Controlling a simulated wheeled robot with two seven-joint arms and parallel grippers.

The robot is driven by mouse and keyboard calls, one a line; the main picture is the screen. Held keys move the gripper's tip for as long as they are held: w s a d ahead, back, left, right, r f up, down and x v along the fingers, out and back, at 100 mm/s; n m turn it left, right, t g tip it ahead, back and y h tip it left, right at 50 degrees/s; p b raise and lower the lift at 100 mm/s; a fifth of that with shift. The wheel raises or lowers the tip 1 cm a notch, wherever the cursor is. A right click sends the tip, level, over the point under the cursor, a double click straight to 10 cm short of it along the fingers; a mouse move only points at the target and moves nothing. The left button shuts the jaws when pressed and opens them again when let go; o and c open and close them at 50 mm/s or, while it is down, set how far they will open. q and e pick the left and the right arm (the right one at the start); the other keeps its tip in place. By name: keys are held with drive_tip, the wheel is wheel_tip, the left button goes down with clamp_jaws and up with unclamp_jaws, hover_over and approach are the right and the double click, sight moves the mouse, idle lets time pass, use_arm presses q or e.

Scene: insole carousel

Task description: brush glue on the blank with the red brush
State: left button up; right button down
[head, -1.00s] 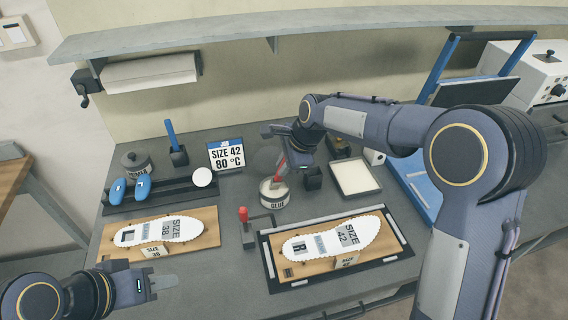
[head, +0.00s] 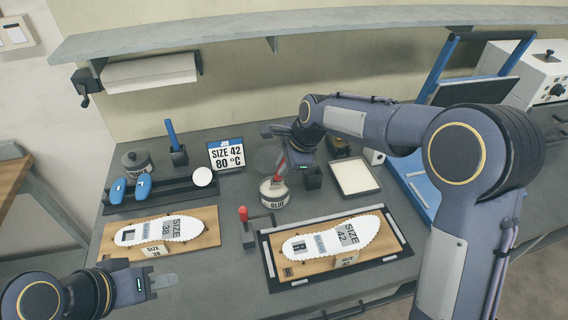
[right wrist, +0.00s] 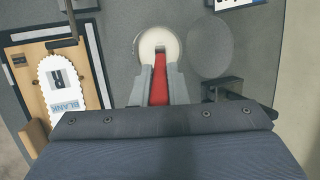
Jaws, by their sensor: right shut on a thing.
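My right gripper (right wrist: 157,85) is shut on the red brush (right wrist: 160,80), which points down into the open glue pot (right wrist: 146,42). In the head view, the red brush (head: 280,168) shows just above the glue pot (head: 272,194), whose label reads GLUE. How deep the bristles sit in the pot is hidden. The white size 42 blank (head: 324,239) lies on a wooden board in a black frame, to the front right of the pot. Part of it shows at the left in the right wrist view (right wrist: 62,85). My left gripper (head: 162,283) is at the lower left, apart from everything, its fingers seen edge-on.
A size 38 blank (head: 172,229) lies on another board at left. A red-knobbed clamp (head: 245,225) stands between the boards. A white-filled tray (head: 354,177), a black holder (head: 312,178) and a job sign (head: 226,155) surround the pot.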

wheel_tip(320, 180, up, 7)
drive_tip(key=p, duration=0.6)
idle(0.3)
drive_tip(key=shift+f, duration=0.1)
idle(0.6)
